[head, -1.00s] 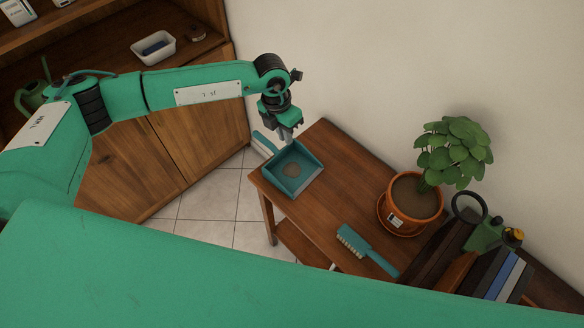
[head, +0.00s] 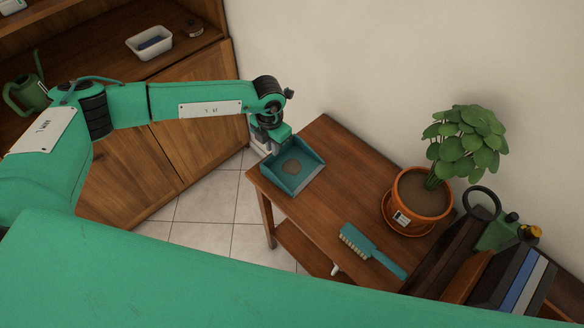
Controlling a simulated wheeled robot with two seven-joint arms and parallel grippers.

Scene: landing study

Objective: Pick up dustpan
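The gripper and wrist hide most of the handle. The fingers are too small and covered to tell whether they are open or shut, or touching the handle. My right gripper is not in view.
A teal brush (head: 372,250) lies near the table's front edge. A potted plant (head: 422,200) stands to the right, by a row of books (head: 515,280). A wooden cabinet (head: 200,125) stands at left, with a white tray (head: 149,43). The table between dustpan and pot is clear.

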